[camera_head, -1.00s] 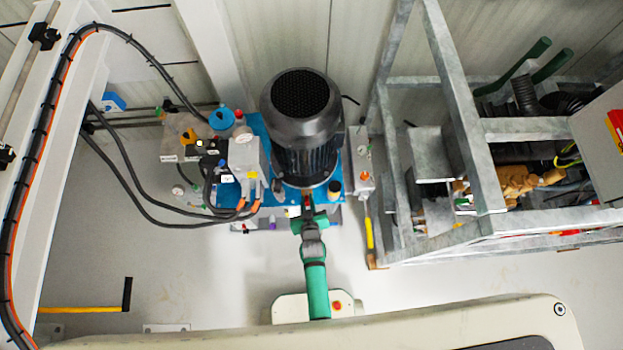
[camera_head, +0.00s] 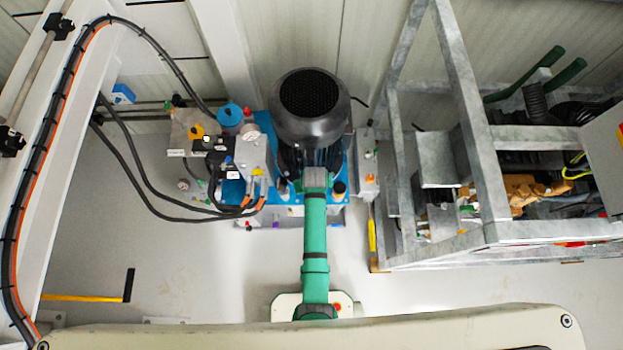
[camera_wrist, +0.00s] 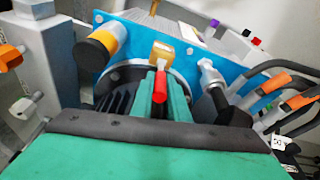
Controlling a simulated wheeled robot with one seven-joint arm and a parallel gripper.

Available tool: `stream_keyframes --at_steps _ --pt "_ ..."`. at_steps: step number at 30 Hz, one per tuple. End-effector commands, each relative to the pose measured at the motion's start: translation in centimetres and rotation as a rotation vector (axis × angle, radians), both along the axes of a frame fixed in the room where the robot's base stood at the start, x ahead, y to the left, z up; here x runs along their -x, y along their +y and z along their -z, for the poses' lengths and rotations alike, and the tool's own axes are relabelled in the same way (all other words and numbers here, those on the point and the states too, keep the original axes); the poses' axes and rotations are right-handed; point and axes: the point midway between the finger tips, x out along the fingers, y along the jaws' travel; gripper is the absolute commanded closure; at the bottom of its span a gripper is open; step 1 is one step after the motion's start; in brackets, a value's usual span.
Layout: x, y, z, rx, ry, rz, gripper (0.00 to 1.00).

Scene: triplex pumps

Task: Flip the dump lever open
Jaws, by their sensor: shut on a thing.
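A red lever (camera_wrist: 160,88), which looks like the dump lever, stands between the green fingers of my gripper (camera_wrist: 163,92) in the wrist view. The fingers are close on both sides of it and look shut on it. A yellow-brass fitting (camera_wrist: 161,52) sits just beyond the lever's tip, at the blue plate (camera_wrist: 142,42). In the head view my arm reaches straight up to the front of the black motor (camera_head: 309,110). The grey wrist hides the fingertips and the lever there. I cannot tell the lever's exact angle.
An orange-and-black cap (camera_wrist: 98,47) and a silver fitting (camera_wrist: 210,75) flank the fingers. Hoses with orange ends (camera_wrist: 298,102) lie to the right in the wrist view. A grey metal frame (camera_head: 470,130) stands right of the pump; open floor (camera_head: 190,275) lies front left.

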Motion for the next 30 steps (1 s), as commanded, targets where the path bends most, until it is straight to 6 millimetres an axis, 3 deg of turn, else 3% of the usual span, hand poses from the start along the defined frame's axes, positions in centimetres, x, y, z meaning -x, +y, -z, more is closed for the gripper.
stream_keyframes --at_steps 22,23,25,30 --pt "-0.68 0.28 0.12 -0.007 0.086 -0.005 1.0" --pt "-0.68 0.28 0.12 -0.007 0.086 -0.005 0.81" --pt "-0.68 0.26 0.11 -0.006 0.086 -0.005 0.67" --pt "-0.66 0.13 0.09 -0.005 0.086 -0.003 0.67"
